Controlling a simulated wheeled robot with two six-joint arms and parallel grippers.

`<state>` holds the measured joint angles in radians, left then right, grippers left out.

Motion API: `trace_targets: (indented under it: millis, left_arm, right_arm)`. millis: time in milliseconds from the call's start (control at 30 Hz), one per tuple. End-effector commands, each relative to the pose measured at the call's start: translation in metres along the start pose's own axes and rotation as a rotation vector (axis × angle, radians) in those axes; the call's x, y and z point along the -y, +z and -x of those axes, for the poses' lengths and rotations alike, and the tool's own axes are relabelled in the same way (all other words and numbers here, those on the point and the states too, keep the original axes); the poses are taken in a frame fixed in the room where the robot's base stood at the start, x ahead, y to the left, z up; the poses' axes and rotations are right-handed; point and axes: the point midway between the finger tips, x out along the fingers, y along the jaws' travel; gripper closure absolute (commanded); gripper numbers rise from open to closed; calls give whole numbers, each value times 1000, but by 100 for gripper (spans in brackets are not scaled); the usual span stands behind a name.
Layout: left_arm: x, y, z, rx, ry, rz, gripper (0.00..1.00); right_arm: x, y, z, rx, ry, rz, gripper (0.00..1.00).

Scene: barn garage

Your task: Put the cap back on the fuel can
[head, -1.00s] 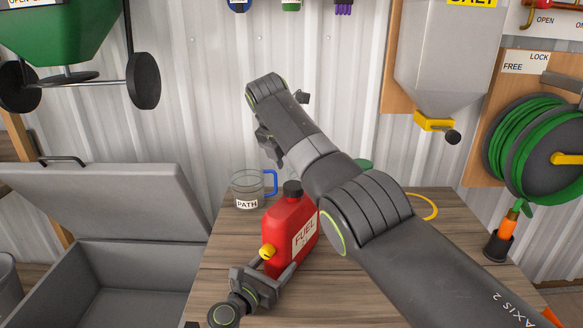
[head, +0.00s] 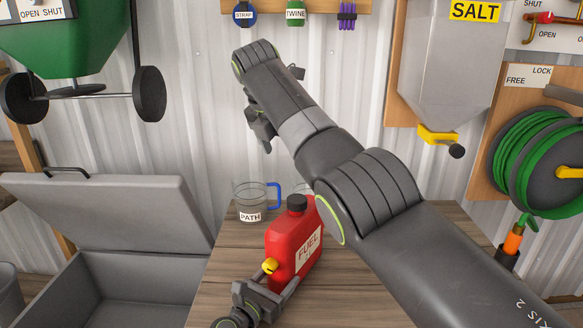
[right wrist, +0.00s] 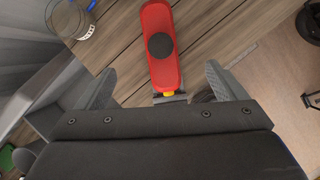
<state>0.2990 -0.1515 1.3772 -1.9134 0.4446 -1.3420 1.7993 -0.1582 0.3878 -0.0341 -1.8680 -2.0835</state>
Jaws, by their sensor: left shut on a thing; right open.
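The red fuel can (head: 285,240) stands on the wooden table, its FUEL label facing right. A yellow piece (head: 270,266) is at the can's lower near side. My right gripper (head: 262,132) is open and empty, raised above and behind the can.
A clear PATH mug (head: 250,203) with a blue handle stands behind and left of the can. A grey open-lidded bin (head: 110,290) is left of the table (head: 225,265). My right arm hides the table's right back. A SALT hopper (head: 445,75) and green hose reel (head: 530,160) are at right.

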Motion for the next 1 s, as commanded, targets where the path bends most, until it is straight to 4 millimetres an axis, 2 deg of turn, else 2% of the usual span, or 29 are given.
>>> trace_targets:
  millis: [200,567,600,800,1000]
  left_arm:
    - [0,0,0,-1,0,0,98]
    - [0,0,0,0,0,0,98]
    - [0,0,0,0,0,0,34]
    - [0,0,0,0,0,0,9]
    - [0,0,0,0,0,0,9]
  right_arm:
    - [0,0,23,0,-1,-1,9]
    - [0,0,28,-1,-1,-1,9]
    - [0,0,28,-1,-1,-1,9]
    - [0,0,28,-1,-1,-1,9]
    - [0,0,28,-1,-1,-1,9]
